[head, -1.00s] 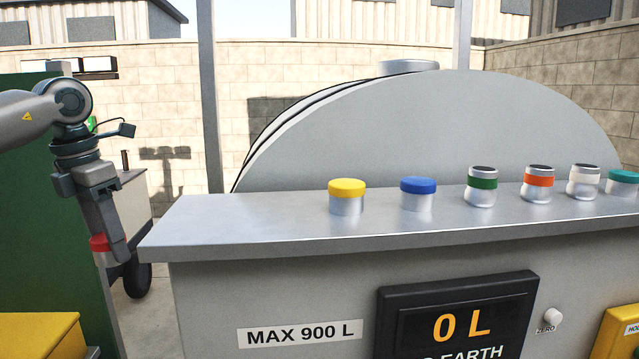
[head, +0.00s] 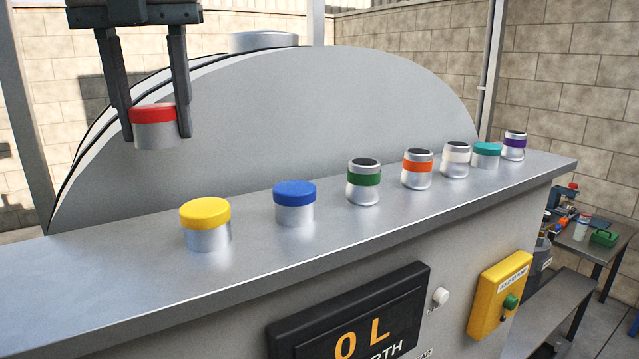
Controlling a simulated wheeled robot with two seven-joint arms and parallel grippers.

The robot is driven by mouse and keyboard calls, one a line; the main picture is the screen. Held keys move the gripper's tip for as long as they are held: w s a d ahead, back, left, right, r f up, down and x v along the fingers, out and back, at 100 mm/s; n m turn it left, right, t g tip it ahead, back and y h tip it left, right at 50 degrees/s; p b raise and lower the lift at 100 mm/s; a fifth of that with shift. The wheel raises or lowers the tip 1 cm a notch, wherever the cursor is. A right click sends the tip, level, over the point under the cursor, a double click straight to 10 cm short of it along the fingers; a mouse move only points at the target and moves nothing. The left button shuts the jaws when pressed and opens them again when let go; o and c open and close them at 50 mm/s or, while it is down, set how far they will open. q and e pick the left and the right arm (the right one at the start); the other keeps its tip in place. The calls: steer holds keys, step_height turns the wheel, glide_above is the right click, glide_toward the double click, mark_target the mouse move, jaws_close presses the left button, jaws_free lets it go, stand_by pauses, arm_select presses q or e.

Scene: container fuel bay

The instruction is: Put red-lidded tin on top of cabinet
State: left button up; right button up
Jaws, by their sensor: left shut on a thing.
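The red-lidded tin (head: 155,134) is a short silver tin with a red lid, at the upper left of the head view. My left gripper (head: 152,118) is shut on it, one finger on each side, pointing down. The tin is upright and appears held above the grey cabinet top (head: 115,277), behind and left of the yellow-lidded tin (head: 207,240). The cabinet (head: 215,318) has a display on its front. My right gripper is out of view.
A blue-lidded tin (head: 295,212), green-banded jar (head: 364,188), orange-banded jar (head: 417,174), teal-lidded tin (head: 486,154) and other jars line the cabinet top to the right. A large rounded grey tank end (head: 300,110) rises behind. The top's left part is clear.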

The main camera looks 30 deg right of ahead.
arm_select(q)
steer(key=shift+s+d+f, duration=0.15)
steer(key=shift+s+d, duration=0.15)
steer(key=shift+d, duration=0.5)
steer(key=shift+s+d+m, duration=0.25)
steer(key=shift+d+m, duration=0.05)
steer(key=shift+d, duration=0.05)
steer(key=shift+s+a, duration=0.1)
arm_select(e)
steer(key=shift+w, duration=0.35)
